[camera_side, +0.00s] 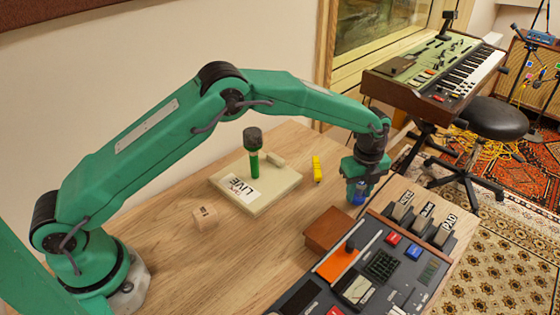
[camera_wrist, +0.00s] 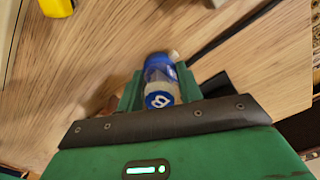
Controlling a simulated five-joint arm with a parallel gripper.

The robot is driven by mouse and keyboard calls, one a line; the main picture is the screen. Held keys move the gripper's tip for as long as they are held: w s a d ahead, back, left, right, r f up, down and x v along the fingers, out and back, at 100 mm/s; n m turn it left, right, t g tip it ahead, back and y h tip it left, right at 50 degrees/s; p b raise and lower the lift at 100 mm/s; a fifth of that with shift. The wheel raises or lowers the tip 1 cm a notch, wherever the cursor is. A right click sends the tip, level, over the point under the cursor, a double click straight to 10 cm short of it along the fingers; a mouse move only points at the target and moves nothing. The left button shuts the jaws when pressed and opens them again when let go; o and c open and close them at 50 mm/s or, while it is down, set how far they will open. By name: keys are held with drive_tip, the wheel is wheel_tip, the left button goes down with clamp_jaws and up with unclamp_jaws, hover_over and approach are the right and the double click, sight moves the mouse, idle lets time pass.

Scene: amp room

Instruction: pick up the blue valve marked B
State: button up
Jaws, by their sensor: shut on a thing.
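The blue valve marked B (camera_wrist: 160,84) is between the two green fingers of my gripper (camera_wrist: 158,92) in the wrist view. It has a blue top, a clear middle and a blue disc with a white B facing the camera. In the side view my gripper (camera_side: 360,188) points down near the right part of the table, shut on the valve, whose blue body (camera_side: 358,193) shows low between the fingers. I cannot tell whether the valve touches the table.
The mixing console (camera_side: 385,262) with a brown block (camera_side: 328,229) at its corner is close in front of my gripper. A small wooden block (camera_side: 205,217) sits further left.

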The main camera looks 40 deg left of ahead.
drive_tip(key=shift+r, duration=0.55)
wheel_tip(320, 180, up, 2)
drive_tip(key=shift+r, duration=0.15)
drive_tip(key=s+d+r, duration=0.2)
drive_tip(key=s, duration=0.1)
drive_tip(key=s+d+r, duration=0.4)
drive_tip(key=s, duration=0.1)
drive_tip(key=shift+s+d+r, duration=0.25)
drive_tip(key=shift+s+d, duration=0.05)
drive_tip(key=shift+d, duration=0.05)
drive_tip(key=shift+s+d+r, duration=0.2)
drive_tip(key=shift+s, duration=0.1)
